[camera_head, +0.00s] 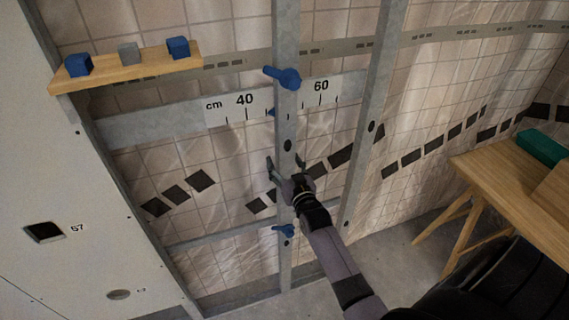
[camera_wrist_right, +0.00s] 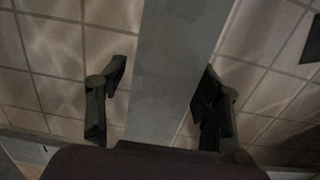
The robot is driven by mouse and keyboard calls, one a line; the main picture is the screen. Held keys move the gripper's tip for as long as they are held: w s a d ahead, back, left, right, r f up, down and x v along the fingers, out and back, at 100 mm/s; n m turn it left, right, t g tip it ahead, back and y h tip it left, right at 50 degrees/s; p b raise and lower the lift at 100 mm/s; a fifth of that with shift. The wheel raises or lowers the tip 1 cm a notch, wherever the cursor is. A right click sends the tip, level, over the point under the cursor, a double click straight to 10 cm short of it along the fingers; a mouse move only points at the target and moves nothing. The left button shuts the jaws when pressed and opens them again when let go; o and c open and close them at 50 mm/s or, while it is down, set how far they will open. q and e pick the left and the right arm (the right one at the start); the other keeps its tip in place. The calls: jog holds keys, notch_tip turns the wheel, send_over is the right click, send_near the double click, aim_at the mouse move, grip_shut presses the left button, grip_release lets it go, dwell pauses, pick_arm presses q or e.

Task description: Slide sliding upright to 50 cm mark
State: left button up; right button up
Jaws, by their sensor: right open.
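The sliding upright (camera_head: 286,128) is a grey metal stud with a blue clamp handle (camera_head: 283,77) near the top and another low down (camera_head: 284,231). It crosses the white cm scale (camera_head: 245,107) between the 40 and 60 labels, covering part of it. A small blue pointer (camera_head: 271,112) at its left edge sits between 40 and 60, nearer 40. My right gripper (camera_head: 285,168) is open around the upright, one finger on each side. In the right wrist view, the upright (camera_wrist_right: 172,70) runs between the fingers, with a gap at left; contact at right is unclear. My left gripper is out of view.
Another grey upright (camera_head: 369,120) stands to the right. A wooden shelf (camera_head: 150,69) with blue and grey blocks hangs upper left. A white panel (camera_head: 60,180) fills the left side. A wooden table (camera_head: 500,175) with a green box (camera_head: 541,148) stands at right.

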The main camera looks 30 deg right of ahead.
jog(key=shift+c, duration=0.6)
grip_shut()
dwell(0.3)
